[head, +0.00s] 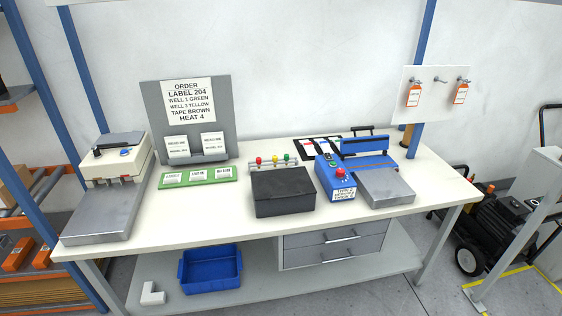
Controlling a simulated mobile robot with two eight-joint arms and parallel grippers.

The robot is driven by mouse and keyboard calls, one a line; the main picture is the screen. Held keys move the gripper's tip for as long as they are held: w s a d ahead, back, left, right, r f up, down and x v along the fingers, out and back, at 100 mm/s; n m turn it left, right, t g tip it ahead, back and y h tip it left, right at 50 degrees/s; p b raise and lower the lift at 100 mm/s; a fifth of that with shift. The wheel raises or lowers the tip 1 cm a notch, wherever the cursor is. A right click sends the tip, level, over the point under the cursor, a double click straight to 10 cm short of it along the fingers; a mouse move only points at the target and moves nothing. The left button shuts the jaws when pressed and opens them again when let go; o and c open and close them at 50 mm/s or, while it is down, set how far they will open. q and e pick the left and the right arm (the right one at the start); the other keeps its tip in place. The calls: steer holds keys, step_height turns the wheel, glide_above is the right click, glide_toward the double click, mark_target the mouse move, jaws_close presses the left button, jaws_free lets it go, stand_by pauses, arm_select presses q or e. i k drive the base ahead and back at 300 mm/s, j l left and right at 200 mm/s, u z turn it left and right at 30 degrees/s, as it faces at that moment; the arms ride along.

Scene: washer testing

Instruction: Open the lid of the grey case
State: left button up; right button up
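A dark grey case (284,205) stands near the middle of the white workbench (240,228). Its flat top (282,181) looks shut, and what is inside is hidden. No handle or latch can be made out on its front. Neither of my grippers shows in the head view.
Behind the case is a small rack (275,165) with red, yellow and green knobs. A blue device (334,178) with a red button is close on its right, beside a grey metal plate (388,188). A green tray (198,177) lies to its left.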

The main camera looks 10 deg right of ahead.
mark_target(293, 181)
steer(key=i+l, duration=0.9)
steer(key=i, duration=0.1)
